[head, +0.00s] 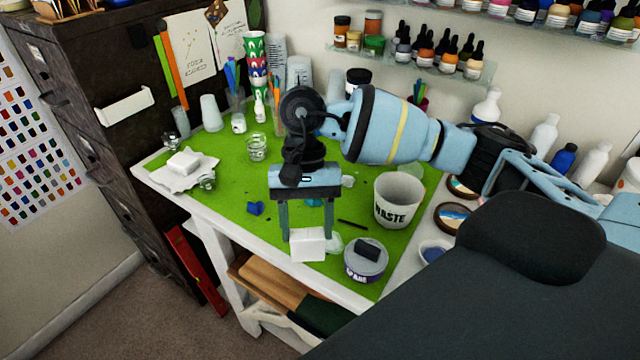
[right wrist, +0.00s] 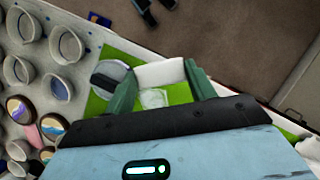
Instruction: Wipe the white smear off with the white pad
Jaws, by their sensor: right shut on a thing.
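My right gripper (head: 306,236) points down over the near edge of the green mat and is shut on a white pad (head: 308,248). The pad sits between its fingertips; it also shows between the fingers in the right wrist view (right wrist: 160,73). I cannot tell whether the pad touches the mat. A pale, whitish smear (head: 334,243) lies on the mat just right of the pad, partly hidden by it and a finger. It shows as a pale patch in the right wrist view (right wrist: 153,98). My left gripper is not in view.
A round tub (head: 362,268) with a dark block on its lid stands right of the pad. A white WASTE cup (head: 399,202) stands behind it. A blue lump (head: 256,208) lies left on the green mat (head: 300,277). Another white block (head: 184,161) rests on a cloth at far left.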

